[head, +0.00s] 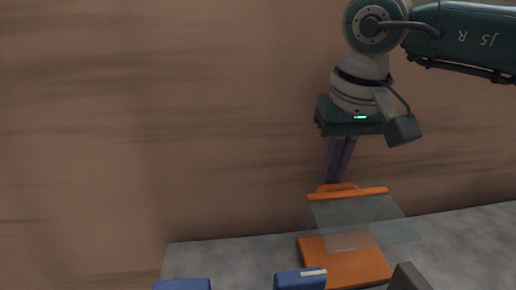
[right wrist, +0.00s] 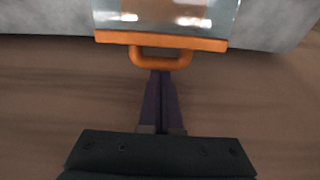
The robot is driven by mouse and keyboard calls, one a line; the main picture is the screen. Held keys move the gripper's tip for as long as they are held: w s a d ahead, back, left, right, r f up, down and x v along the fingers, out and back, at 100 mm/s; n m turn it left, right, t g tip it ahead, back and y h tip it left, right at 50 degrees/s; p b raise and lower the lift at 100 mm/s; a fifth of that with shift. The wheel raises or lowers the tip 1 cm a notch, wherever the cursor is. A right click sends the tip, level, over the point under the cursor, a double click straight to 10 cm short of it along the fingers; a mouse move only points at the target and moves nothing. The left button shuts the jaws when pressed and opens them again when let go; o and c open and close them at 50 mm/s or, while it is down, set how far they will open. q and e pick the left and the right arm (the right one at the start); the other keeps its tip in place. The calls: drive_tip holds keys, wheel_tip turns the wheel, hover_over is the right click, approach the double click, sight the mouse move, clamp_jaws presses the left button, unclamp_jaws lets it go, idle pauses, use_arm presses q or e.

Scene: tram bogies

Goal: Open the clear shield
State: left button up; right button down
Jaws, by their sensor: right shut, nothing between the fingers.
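The clear shield (head: 365,222) is a see-through panel with an orange bar (head: 348,194) along its far edge. An orange loop handle (head: 337,187) stands out from that bar, away from the panel. The panel appears above an orange base (head: 345,268); its exact tilt I cannot tell. My right gripper (head: 334,182) points down at the handle with its purple fingers shut and empty. In the right wrist view the fingertips (right wrist: 160,76) are at the outer curve of the handle (right wrist: 160,62); whether they touch it is unclear. My left gripper is out of view.
A grey worktop (head: 230,258) carries the orange base. Two blue objects (head: 300,279) (head: 182,285) and a dark grey one (head: 408,277) show at the bottom edge. A bare brown surface (head: 150,120) fills the area beyond the worktop.

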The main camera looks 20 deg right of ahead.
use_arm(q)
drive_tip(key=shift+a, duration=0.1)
use_arm(e)
drive_tip(key=shift+w+f, duration=0.1)
drive_tip(key=shift+f, duration=0.3)
drive_tip(key=shift+s+a+r+p, duration=0.1)
drive_tip(key=shift+s+r+p, duration=0.45)
drive_tip(key=shift+r, duration=0.35)
drive_tip(key=shift+s+f, duration=0.15)
drive_tip(key=shift+s, duration=0.25)
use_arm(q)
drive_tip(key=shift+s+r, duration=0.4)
use_arm(e)
drive_tip(key=shift+w, duration=0.1)
